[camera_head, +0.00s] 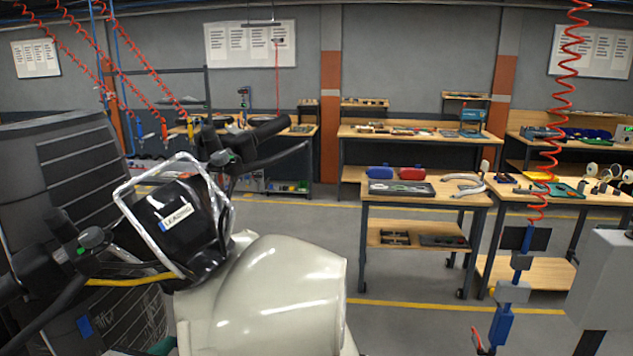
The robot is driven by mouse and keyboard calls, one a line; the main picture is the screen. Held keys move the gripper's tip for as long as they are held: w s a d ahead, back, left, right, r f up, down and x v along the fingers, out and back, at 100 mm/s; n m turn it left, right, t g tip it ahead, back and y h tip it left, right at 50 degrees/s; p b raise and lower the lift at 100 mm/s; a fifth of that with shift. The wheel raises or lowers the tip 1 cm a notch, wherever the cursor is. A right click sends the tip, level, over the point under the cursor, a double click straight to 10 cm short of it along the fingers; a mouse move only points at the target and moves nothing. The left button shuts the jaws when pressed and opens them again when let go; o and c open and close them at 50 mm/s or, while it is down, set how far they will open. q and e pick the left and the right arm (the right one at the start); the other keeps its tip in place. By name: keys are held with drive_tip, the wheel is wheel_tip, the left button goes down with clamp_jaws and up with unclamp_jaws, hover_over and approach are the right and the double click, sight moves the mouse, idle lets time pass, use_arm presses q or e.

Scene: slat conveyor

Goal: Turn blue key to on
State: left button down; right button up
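A motorcycle-like vehicle fills the lower left, with a glossy beige body (275,290) and black handlebar grips (262,132). Between the grips is a black dash or front unit (178,212) with a white label and a bright metal frame around it. I cannot make out a blue key; the space between the dash and the beige body is dark. I cannot tell my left gripper's fingers apart from the black parts there. My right gripper is not in view.
A blue tool (503,310) hangs on a red coiled hose at the right, near a grey box (605,275). A wheeled wooden table (425,201) carries trays and pouches. A grey ribbed cabinet (80,155) stands at the left. Open floor (400,280) lies right of the vehicle.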

use_arm(q)
drive_tip(key=shift+s+f, duration=0.1)
drive_tip(key=shift+f, duration=0.45)
idle(0.5)
drive_tip(key=shift+w+f+b, duration=0.15)
drive_tip(key=shift+w+b, duration=0.05)
drive_tip(key=shift+b, duration=0.2)
idle(0.3)
drive_tip(key=shift+s, duration=0.1)
drive_tip(key=r+p+v, duration=0.1)
drive_tip(key=v, duration=0.7)
idle(0.8)
drive_tip(key=shift+r, duration=0.1)
